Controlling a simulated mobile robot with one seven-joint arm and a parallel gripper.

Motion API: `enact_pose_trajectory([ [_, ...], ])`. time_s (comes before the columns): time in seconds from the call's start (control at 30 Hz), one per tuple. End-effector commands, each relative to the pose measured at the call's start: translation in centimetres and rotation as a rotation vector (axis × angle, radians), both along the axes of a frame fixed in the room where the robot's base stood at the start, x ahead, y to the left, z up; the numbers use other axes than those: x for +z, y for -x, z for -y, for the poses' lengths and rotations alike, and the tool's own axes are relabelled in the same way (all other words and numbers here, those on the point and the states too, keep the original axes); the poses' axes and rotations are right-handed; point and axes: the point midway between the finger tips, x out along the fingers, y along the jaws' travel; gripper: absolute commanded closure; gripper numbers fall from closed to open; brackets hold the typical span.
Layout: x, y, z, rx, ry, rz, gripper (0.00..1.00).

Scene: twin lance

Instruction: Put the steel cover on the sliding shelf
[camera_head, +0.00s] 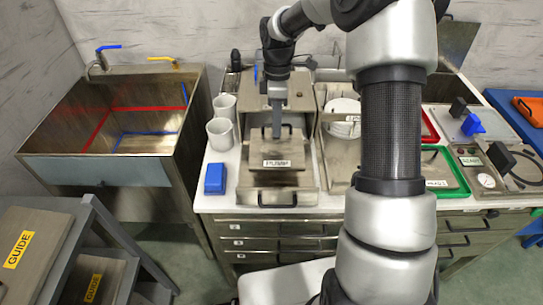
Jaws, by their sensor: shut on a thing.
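A square steel cover (290,149) with a dark handle on top and a small white label is at the middle of the worktop. My gripper (277,133) points down from above and is shut on the cover's handle. A steel pull-out tray with a black front handle, which looks like the sliding shelf (307,196), is below and in front of the cover. The cover overlaps the shelf in this view, and I cannot tell whether it touches it. The gripper's fingertips are small and partly hidden by the handle.
Two white mugs (220,134) and a blue block (215,179) stand left of the cover. A steel bin with white plates (343,106) stands to its right. A sink (116,116) is further left. Grey shelving with GUIDE plates (30,240) is at the lower left. My arm hides part of the right side.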

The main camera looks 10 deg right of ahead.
Motion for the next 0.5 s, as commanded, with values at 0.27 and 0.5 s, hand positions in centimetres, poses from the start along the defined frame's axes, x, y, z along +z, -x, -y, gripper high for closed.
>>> enact_pose_trajectory([
  [0.27, -3.8, 0.0, 0.0, 0.001, 0.000, 0.000, 1.00],
  [0.5, -6.6, 0.1, -0.1, 0.000, 0.000, -0.003, 1.00],
])
